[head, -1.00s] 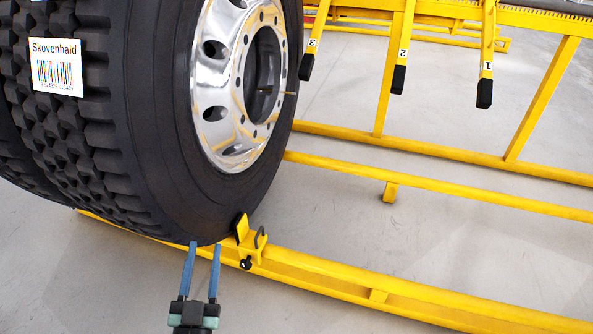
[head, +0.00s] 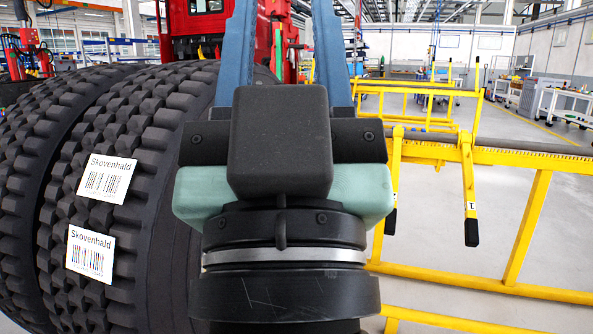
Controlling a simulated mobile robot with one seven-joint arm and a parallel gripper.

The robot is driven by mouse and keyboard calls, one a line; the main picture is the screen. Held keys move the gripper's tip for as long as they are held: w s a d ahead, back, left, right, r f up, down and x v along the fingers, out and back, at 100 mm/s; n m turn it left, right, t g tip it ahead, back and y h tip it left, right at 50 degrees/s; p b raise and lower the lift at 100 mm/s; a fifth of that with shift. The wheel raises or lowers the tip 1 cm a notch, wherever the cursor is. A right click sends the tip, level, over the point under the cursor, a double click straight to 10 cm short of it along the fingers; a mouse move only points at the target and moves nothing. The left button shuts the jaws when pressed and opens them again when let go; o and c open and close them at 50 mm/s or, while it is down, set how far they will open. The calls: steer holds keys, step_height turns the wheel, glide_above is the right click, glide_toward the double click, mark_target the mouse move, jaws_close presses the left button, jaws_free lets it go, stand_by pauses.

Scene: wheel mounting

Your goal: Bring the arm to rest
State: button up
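My gripper (head: 283,45) is raised close to the head camera, in the middle of the view. Its two blue fingers point up and away and run out of the top edge. They stand apart, with only background showing between them, so it is open and empty. The black and green gripper body hides much of what lies behind it. Large black truck tyres (head: 150,215) stand side by side at the left, with white Skovenhald barcode labels on the tread. My gripper looks apart from them.
A yellow rack (head: 525,230) with black-tipped hooks (head: 470,200) stands at the right. A red truck (head: 205,30) is behind the tyres. Workbenches (head: 570,105) line the far right, with open grey floor before them.

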step_height(320, 180, up, 39)
steer(key=h+p, duration=0.1)
steer(key=p, duration=3.6)
steer(key=shift+s+d+m, duration=0.3)
steer(key=shift+s, duration=0.15)
steer(key=shift+f, duration=0.15)
